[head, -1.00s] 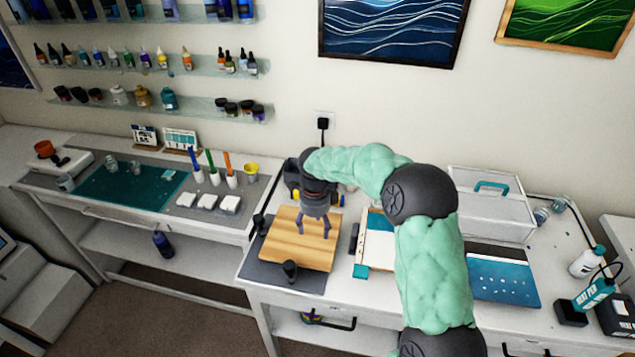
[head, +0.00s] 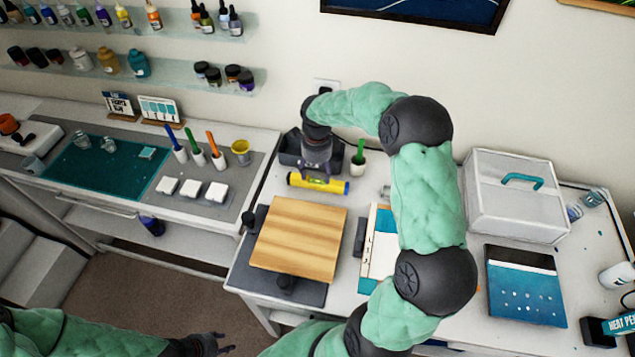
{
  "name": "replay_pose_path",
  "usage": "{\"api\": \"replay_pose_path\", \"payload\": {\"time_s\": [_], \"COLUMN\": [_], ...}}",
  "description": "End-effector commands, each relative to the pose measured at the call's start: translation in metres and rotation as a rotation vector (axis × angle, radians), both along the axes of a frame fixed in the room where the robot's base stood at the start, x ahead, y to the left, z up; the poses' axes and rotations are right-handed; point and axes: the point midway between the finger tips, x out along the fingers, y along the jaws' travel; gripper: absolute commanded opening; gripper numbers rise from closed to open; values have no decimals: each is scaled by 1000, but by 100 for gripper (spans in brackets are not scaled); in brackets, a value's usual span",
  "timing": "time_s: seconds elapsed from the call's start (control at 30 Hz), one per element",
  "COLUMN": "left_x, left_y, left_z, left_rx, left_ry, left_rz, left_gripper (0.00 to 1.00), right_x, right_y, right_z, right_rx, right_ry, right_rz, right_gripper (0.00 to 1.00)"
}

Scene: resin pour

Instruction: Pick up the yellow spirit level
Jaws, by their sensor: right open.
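The yellow spirit level (head: 336,187) lies on the white workbench behind a wooden board, between that board and a dark bin. My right gripper (head: 318,172) points down over the middle of the level, with its jaws open. Its fingers overlap the level in the head view, and I cannot tell whether they touch it. My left gripper (head: 222,343) is low at the bottom edge, in front of the bench and far from the level. Whether its jaws are open is too small to tell.
The wooden board (head: 298,240) rests on a dark mat in front of the level. A dark bin (head: 293,152) stands behind it, and a white cup with a green stick (head: 358,164) is close on the right. A white case (head: 517,205) stands further right.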

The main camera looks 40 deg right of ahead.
Motion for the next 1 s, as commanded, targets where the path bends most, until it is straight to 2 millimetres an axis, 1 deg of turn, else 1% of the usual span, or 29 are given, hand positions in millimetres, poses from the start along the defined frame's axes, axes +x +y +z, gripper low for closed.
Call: {"api": "replay_pose_path", "payload": {"time_s": [0.03,0.27,0.6,0.7,0.87,0.97,1.0], "left_x": [0,0,0,0,0,0,0], "left_y": [0,0,0,0,0,0,0], "left_z": [-1,-2,-10,-10,-10,-10,-10], "left_rx": [0,0,0,0,0,0,0], "left_ry": [0,-1,-1,-1,-1,-1,-1], "left_rz": [0,-1,-1,-1,-1,-1,-1], "left_gripper": [40,40,40,40,40,40,40], "right_x": [0,0,0,1,1,1,1], "right_y": [0,0,0,0,0,0,0], "right_z": [-5,-16,-59,-63,-62,-62,-62], "right_rx": [0,0,1,0,0,0,0], "right_ry": [0,0,1,-1,-1,-1,-1], "right_rz": [-1,-1,0,-1,-1,0,0], "right_gripper": [69,69,69,69,69,43,32]}}
